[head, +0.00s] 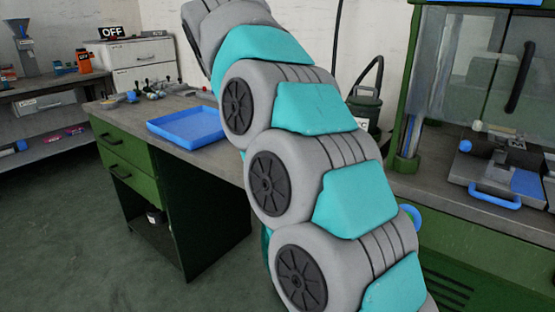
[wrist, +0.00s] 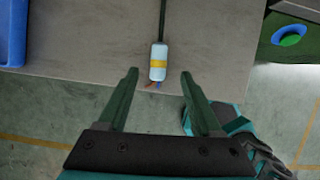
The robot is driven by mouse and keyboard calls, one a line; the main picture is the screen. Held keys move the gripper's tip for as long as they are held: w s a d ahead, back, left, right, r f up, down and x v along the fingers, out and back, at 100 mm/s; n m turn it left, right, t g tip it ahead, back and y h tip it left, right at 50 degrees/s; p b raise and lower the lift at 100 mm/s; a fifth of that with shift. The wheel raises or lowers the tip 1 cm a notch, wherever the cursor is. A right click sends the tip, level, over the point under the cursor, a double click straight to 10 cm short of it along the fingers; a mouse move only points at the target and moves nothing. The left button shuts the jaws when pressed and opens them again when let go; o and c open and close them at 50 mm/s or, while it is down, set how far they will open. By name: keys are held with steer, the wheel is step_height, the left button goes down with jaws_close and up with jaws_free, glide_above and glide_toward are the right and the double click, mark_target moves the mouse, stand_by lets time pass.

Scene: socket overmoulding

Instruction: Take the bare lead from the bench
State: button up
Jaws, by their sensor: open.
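In the wrist view the bare lead (wrist: 158,62) lies on the grey bench (wrist: 90,45) close to its front edge. Its end is a pale blue block with a yellow band, with small orange and blue wire ends towards me. A dark cable (wrist: 163,18) runs from the block away to the top of the picture. My gripper (wrist: 160,75) is open and empty, its two dark green fingers on either side of the lead's end, apart from it. In the head view my arm hides the lead and gripper.
A blue tray (head: 188,126) stands on the bench, left of my arm; its edge shows at left in the wrist view (wrist: 12,35). A green machine (head: 415,120) with a clear guard and a metal fixture (head: 515,170) stands at right. Shelves (head: 45,100) stand at far left.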

steer(key=shift+x, duration=2.7)
steer(key=shift+w, duration=0.15)
steer(key=shift+c, duration=0.3)
steer(key=shift+r, duration=0.1)
jaws_close()
